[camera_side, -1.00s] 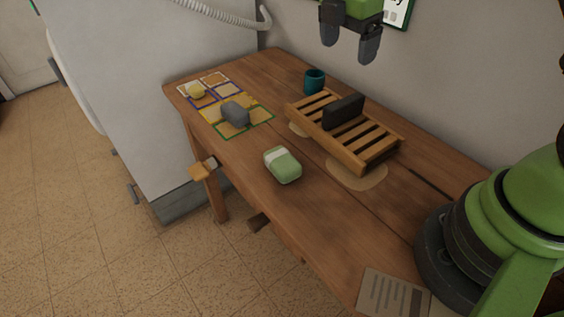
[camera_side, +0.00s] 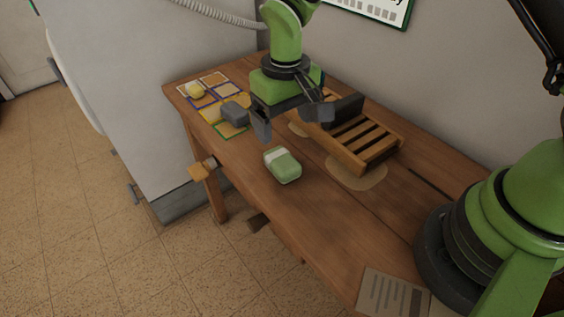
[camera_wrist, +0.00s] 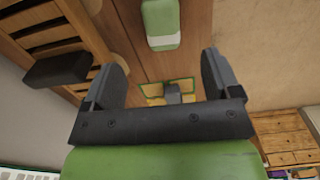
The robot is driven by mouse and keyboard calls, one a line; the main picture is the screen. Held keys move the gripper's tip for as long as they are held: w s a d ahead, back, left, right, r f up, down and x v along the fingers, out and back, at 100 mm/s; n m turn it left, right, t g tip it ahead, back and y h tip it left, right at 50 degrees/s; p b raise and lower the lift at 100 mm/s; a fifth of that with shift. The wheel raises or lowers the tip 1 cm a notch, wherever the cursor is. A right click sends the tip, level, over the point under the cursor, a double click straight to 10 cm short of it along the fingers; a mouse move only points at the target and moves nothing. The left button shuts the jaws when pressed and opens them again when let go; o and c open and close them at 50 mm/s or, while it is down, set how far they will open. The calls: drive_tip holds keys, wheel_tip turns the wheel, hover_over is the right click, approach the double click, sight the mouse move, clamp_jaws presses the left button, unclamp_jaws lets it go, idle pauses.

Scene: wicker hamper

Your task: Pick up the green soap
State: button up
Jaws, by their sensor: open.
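The green soap (camera_side: 283,166), a rounded bar with a white band, lies on the wooden table near its front edge. It also shows at the top of the wrist view (camera_wrist: 160,22), ahead of the fingers and apart from them. My gripper (camera_side: 292,124) is open and empty, above the table and behind the soap in the side view. Its two dark fingers show in the wrist view (camera_wrist: 166,80), with nothing between them but more distant things.
A slatted wooden rack (camera_side: 372,142) holding a dark block (camera_side: 347,107) stands right of my gripper. A grey soap-like lump (camera_side: 235,112) and a yellow one (camera_side: 195,90) rest on a coloured grid mat (camera_side: 215,79). A printed card (camera_side: 388,293) lies near my base.

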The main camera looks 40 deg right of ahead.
sight(285, 161)
drive_tip(key=shift+s+a+f, duration=0.1)
drive_tip(key=shift+a+f, duration=0.05)
drive_tip(key=shift+f, duration=0.25)
drive_tip(key=shift+m, duration=0.3)
wheel_tip(285, 161, down, 9)
drive_tip(key=shift+s+f, duration=0.1)
drive_tip(key=shift+f, duration=0.05)
drive_tip(key=c, duration=1.1)
